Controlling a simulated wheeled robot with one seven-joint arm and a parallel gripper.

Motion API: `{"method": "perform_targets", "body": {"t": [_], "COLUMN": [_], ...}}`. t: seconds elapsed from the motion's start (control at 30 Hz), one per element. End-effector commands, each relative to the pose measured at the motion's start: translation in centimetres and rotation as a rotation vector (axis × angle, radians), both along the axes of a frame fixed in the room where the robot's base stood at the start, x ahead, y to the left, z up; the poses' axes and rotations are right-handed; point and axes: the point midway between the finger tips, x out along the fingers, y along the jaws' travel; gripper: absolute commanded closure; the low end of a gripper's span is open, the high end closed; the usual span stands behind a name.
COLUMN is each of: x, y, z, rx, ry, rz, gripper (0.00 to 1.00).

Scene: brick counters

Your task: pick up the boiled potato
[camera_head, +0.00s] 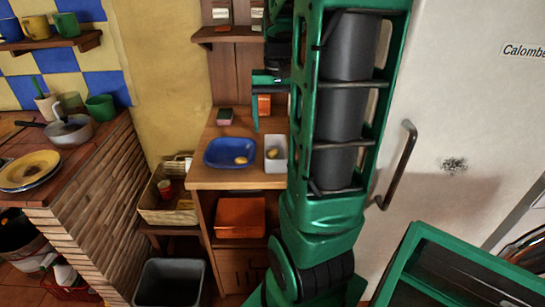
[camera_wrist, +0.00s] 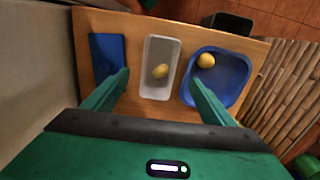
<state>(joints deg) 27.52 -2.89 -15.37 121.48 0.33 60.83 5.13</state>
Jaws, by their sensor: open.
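Two yellow potato-like lumps are in view, and I cannot tell which is the boiled potato. One lump (camera_wrist: 160,71) lies in a white rectangular tray (camera_wrist: 149,92); it also shows in the head view (camera_head: 272,153). The other lump (camera_wrist: 206,60) lies on a blue plate (camera_wrist: 236,94), near its edge; it shows in the head view too (camera_head: 240,160). My gripper (camera_wrist: 158,78) is open and empty above the counter. In the wrist view its fingers appear on either side of the white tray. In the head view my arm hides part of the counter.
The wooden counter (camera_head: 200,177) is narrow. A flat blue item (camera_wrist: 108,58) lies left of the tray in the wrist view. A white fridge-like door (camera_head: 455,110) stands right, a grey bin (camera_head: 172,280) below.

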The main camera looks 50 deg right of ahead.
Motion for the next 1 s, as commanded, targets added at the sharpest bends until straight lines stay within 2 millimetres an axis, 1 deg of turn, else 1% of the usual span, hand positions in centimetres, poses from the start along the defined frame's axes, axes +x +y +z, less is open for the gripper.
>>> {"method": "perform_targets", "body": {"t": [0.03,0.07,0.17,0.2,0.4,0.5,0.67,0.9,1.0], "x": [0.3,0.5,0.6,0.6,0.6,0.7,0.6,0.5,0.5], "y": [-0.7,-1.0,-1.4,-1.4,-1.3,-1.3,-1.2,-0.8,-0.8], "z": [-0.1,-0.1,-0.9,-1.4,-4.4,-5.3,-6.1,-9.4,-10.4], "rx": [-0.001,-0.001,-0.001,-0.001,0.001,-0.001,-0.001,0.0,-0.001], "ry": [0.001,0.002,0.004,0.004,0.004,0.002,0.002,0.004,0.004], "rz": [-0.01,-0.013,-0.02,-0.02,-0.018,-0.018,-0.017,-0.018,-0.018], "gripper": [0.22,0.22,0.22,0.22,0.22,0.22,0.22,0.22,0.22]}}
